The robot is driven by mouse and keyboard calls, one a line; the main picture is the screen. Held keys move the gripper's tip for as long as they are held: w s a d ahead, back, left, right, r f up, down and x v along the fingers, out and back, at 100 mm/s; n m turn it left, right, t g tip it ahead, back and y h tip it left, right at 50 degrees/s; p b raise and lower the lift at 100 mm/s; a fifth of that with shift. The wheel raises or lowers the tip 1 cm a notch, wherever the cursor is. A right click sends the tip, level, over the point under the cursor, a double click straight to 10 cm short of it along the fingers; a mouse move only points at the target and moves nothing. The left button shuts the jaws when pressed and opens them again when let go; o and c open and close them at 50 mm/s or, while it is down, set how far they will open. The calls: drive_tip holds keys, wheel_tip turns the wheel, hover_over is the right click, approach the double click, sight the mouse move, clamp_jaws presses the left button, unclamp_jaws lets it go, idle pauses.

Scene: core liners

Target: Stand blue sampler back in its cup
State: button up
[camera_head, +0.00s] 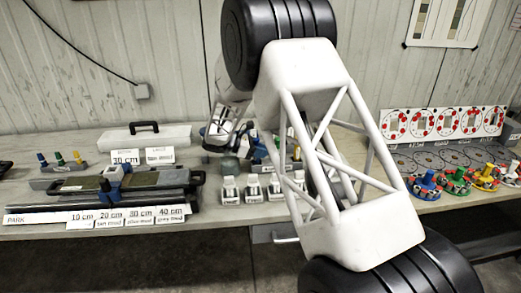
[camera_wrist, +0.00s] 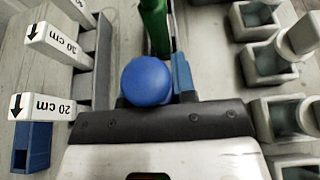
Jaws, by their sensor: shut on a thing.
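My gripper (camera_wrist: 160,100) shows at the lower middle of the wrist view, shut on the blue sampler. The blue sampler's round blue top (camera_wrist: 146,82) faces the camera and hides the rest of it. A blue upright piece (camera_wrist: 182,75) shows just right of it; I cannot tell whether it belongs to the sampler. A green sampler (camera_wrist: 154,25) stands just beyond. In the head view my gripper (camera_head: 219,140) is over the middle of the bench, and the blue sampler cannot be made out in it. Which cup belongs to the blue sampler is not clear.
Grey square cups (camera_wrist: 270,62) line the wrist view's right. In the head view a sampler rack (camera_head: 66,167) stands at left and colored stands (camera_head: 457,183) at right.

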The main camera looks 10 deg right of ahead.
drive_tip(key=o, duration=1)
drive_tip(key=shift+r, duration=0.1)
drive_tip(key=shift+r, duration=3.4)
drive_tip(key=shift+r, duration=0.1)
